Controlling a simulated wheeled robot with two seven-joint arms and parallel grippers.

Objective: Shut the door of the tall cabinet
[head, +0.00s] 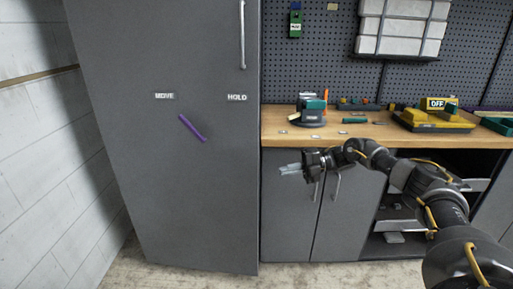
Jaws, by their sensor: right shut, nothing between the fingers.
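The tall cabinet (170,200) stands at the left, with a plain grey front. Its door carries a long vertical metal handle (242,35) near the top right edge. A MOVE label (164,96), a HOLD label (237,98) and a tilted purple bar (192,129) are on the front. No gap shows along the door edge, but I cannot tell whether it is fully shut. My right gripper (285,170) is shut and empty, to the right of the cabinet and in front of the low cupboards, pointing left. My left gripper is out of view.
A wooden workbench (350,132) with tools and a yellow machine marked OFF (432,118) is at the right. Low grey cupboards (290,225) stand below it, beside an open bay with shelves.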

